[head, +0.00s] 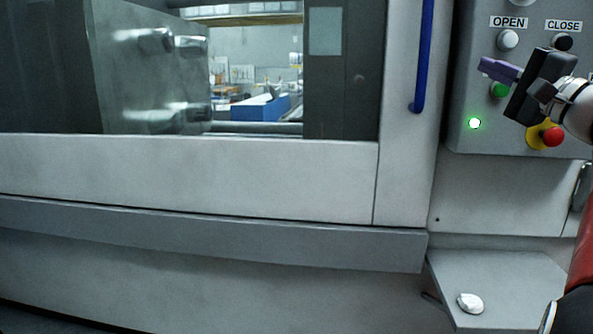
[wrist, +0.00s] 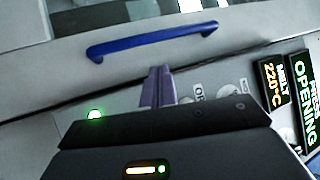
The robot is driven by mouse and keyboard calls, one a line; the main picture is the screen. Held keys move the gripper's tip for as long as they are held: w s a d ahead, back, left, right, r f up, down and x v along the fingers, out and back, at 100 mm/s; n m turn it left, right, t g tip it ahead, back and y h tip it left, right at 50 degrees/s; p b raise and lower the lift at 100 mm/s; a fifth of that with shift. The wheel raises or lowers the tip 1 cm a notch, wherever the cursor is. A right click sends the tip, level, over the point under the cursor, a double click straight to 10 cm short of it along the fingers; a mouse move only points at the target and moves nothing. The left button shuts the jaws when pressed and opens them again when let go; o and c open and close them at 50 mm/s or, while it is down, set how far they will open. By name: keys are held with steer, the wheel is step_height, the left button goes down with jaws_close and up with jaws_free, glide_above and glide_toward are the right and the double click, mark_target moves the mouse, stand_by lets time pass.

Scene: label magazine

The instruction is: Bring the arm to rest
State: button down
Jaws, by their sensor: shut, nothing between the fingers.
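My gripper (head: 484,67) is at the upper right in the head view, in front of the grey control panel (head: 467,92). Its purple fingers are shut with nothing between them and point left. In the wrist view the shut fingers of my gripper (wrist: 159,72) stand in the middle, between the blue door handle (wrist: 150,40) and the panel buttons. The fingers look apart from the panel, but the exact gap cannot be told. My arm comes in from the right edge of the head view.
The panel carries an OPEN button (head: 508,39), a CLOSE button (head: 563,42), a partly hidden green button (head: 499,90), a lit green lamp (head: 474,123) and a red stop button (head: 552,137). A lit display (wrist: 304,90) reads OPENING. A silver round object (head: 470,303) sits on a grey ledge (head: 510,275).

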steer(key=s+a+f+n+g+h, duration=0.1)
steer(key=s+a+f+n+g, duration=0.15)
steer(key=a+f, duration=0.5)
steer(key=s+a+f+n+g, duration=0.1)
steer(key=a+f+g, duration=0.3)
steer(key=a+f, duration=0.35)
steer(key=s+a+f+n+g+h, duration=0.1)
steer(key=s+a+f+g, duration=0.1)
steer(key=a+f+g, duration=0.4)
steer(key=s+a+f+n+g+h, duration=0.1)
steer(key=s+f+n+h, duration=0.2)
steer(key=s+f, duration=0.5)
steer(key=s+a+f+n+g+h, duration=0.1)
steer(key=s+f+n+h, duration=0.2)
steer(key=f, duration=1.1)
steer(key=s+n, duration=0.2)
steer(key=s, duration=0.3)
steer(key=shift+a+f, duration=0.2)
steer(key=shift+a, duration=0.05)
